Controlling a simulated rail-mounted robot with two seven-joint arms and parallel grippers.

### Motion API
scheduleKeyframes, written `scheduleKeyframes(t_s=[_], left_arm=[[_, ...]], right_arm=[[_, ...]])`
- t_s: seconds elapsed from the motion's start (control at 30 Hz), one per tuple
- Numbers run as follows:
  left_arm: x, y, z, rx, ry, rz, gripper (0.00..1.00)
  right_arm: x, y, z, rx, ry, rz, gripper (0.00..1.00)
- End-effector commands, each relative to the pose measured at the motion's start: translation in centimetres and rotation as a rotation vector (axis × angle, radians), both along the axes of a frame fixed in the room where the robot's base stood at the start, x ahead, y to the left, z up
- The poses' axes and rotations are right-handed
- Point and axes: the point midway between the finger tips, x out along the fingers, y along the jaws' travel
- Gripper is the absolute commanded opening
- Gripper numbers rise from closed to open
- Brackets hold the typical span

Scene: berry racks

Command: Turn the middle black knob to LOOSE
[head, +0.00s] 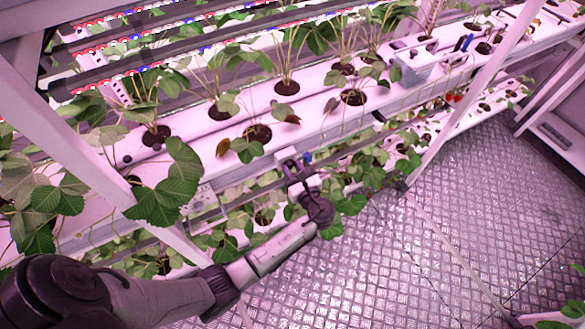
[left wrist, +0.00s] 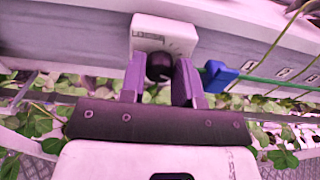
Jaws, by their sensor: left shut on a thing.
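The black knob (left wrist: 159,67) sits on the front of a small white box (left wrist: 163,34) fixed to the rack's edge, in the left wrist view. My left gripper (left wrist: 160,75) has its two fingers on either side of the knob and is shut on it. In the head view my left gripper (head: 294,168) is at the front edge of the upper white trough, and the knob is hidden there. I cannot read any marking near the knob. My right gripper does not show.
A blue fitting (left wrist: 220,74) on a green line is just right of the gripper. The white trough (head: 320,128) holds several strawberry plants. Leaves (head: 172,185) hang near my left arm. A grey box (head: 418,66) stands farther along. The metal floor (head: 440,220) is clear.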

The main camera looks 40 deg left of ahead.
Motion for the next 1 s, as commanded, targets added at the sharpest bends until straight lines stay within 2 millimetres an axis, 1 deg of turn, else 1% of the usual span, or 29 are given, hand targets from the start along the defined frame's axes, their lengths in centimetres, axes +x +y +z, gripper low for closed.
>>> scheduleKeyframes(t_s=[0.03,0.1,0.27,0.47,0.67,1.0], left_arm=[[0.0,0.0,0.0,0.000,0.000,0.000,0.13],[0.0,0.0,0.0,0.000,0.000,0.000,0.07],[0.0,0.0,0.0,-0.003,-0.008,0.000,0.06],[0.0,0.0,0.0,-0.027,-0.072,0.000,0.06],[-0.1,0.0,-0.1,-0.080,-0.215,0.000,0.06],[-0.2,0.0,-0.2,-0.193,-0.520,0.001,0.06]], right_arm=[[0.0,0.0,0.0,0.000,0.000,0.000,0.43],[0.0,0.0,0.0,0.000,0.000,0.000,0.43],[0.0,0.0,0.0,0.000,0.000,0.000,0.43],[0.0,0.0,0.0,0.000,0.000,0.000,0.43],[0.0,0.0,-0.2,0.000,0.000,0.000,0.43],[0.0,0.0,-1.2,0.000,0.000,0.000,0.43]])
